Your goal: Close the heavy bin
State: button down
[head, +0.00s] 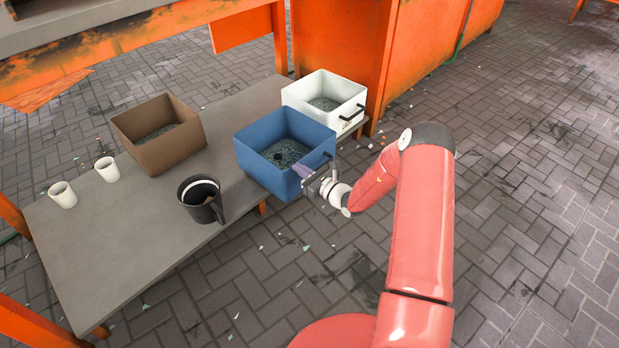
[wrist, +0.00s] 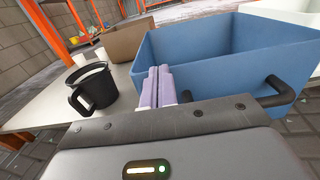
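Three open bins stand on a low grey table (head: 130,240). The blue bin (head: 262,165) holds grey-green bits and has a black handle on its near right side. The white bin (head: 347,99) behind it and the brown bin (head: 165,155) to the left hold similar bits. None shows a lid, and which one is heavy cannot be told. My gripper (head: 305,171) is at the blue bin's near right side, left of its handle. In the wrist view, the pale purple fingers (wrist: 158,85) are together beside the blue bin (wrist: 205,72); nothing shows between them.
A black mug (head: 201,202) stands on the table left of the blue bin. Two white cups (head: 85,182) stand at the table's left. Orange cabinets (head: 340,45) rise behind. The brick floor to the right is mostly clear.

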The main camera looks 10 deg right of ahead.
jog(key=b+x, duration=0.3)
jog(key=x, duration=0.7)
jog(key=shift+w+a+r, duration=0.1)
jog(key=shift+w+r, duration=0.05)
jog(key=shift+r, duration=0.05)
